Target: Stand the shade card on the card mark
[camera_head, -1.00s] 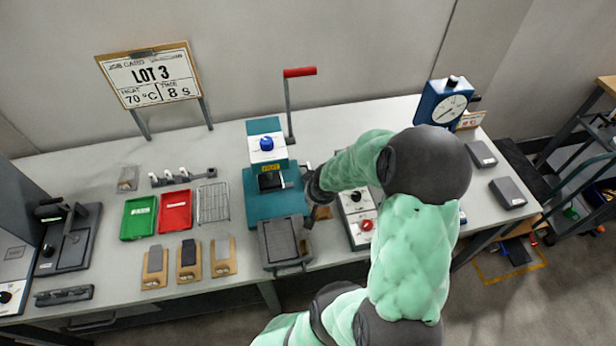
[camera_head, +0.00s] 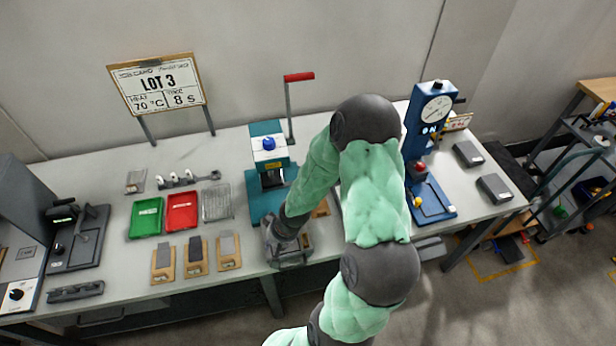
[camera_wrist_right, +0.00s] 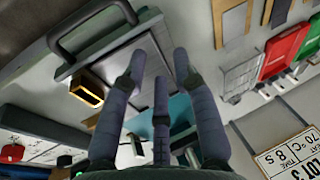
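My right gripper (camera_head: 278,238) is over the dark grey handled tray (camera_head: 292,260) in front of the teal press; the arm hides part of both. In the right wrist view its fingers (camera_wrist_right: 160,62) are spread with nothing between them, and the tray's plate and handle (camera_wrist_right: 85,30) lie beyond. A small framed card with coloured marks (camera_head: 458,122) stands behind the blue gauge press at the right; I cannot tell whether it is the shade card. I cannot make out the card mark. My left gripper is not in view.
The teal press (camera_head: 268,160) stands behind the tray. A wooden block (camera_head: 321,208) lies right of it. Green (camera_head: 146,218) and red (camera_head: 182,211) trays, a wire rack (camera_head: 216,202) and several sample boards (camera_head: 196,256) are to the left. The blue gauge press (camera_head: 430,125) stands at right.

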